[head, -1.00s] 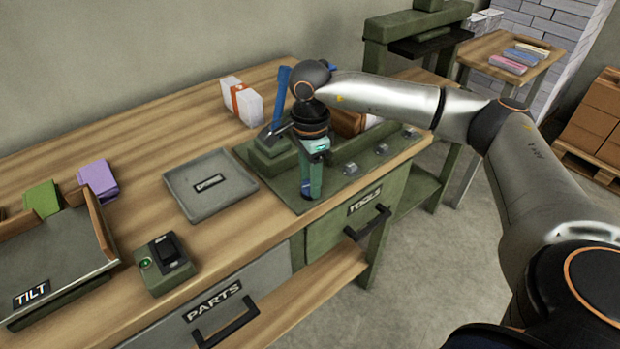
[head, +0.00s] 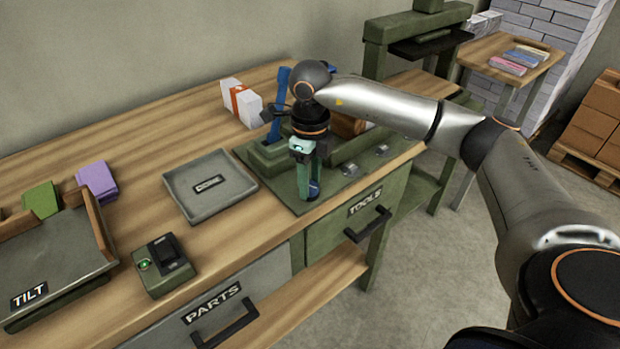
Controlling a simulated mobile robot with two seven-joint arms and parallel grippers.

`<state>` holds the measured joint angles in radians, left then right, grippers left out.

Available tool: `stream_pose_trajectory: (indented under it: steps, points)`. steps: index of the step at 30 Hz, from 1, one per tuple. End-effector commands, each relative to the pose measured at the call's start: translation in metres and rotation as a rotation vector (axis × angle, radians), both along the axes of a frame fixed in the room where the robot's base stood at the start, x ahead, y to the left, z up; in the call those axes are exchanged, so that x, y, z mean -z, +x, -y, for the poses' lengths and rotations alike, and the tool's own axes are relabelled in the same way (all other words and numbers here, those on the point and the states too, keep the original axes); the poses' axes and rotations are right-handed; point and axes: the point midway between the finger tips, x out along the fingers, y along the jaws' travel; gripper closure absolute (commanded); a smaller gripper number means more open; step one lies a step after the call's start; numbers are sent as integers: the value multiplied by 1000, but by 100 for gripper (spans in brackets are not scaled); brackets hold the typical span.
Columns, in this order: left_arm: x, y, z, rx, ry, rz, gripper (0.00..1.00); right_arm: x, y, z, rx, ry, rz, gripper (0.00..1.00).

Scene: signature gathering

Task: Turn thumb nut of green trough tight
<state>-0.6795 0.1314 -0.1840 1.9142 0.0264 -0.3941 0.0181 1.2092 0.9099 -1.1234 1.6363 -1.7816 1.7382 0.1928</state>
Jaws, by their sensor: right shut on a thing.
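The green trough (head: 347,151) is fixed on a green base plate near the back right of the workbench. A blue upright bar (head: 279,105) stands at its left end, and a brown roll lies behind my wrist. My right gripper (head: 308,192) points down at the front of the plate, left of the clear-looking knobs (head: 350,170). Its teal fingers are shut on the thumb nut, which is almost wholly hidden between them. Its exact angle and seating cannot be seen. My left gripper is not in view.
A grey tray (head: 196,207) lies left of the trough. A green switch box (head: 164,282), a tilt tray (head: 48,275) and an orange-banded white stack (head: 228,92) are also on the bench.

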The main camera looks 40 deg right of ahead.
Motion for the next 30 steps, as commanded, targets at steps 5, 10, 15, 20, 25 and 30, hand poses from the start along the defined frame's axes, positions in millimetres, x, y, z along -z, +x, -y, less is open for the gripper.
stream_pose_trajectory:
  steps: [5, 10, 15, 20, 25, 30]
  points:
    - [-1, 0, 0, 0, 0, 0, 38, -1, 0, 0, 148, -1, 0, 100]
    - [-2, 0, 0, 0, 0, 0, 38, 0, 0, 0, 262, -1, -1, 100]
    - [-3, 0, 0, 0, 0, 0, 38, -1, 0, 0, 341, -1, 0, 100]
    - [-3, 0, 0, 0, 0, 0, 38, -1, 0, 0, 384, -1, 1, 100]
    - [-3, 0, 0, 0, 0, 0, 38, -1, 0, 0, 403, -1, 1, 100]
    - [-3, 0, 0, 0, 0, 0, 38, -1, 0, 0, 407, -1, 1, 100]
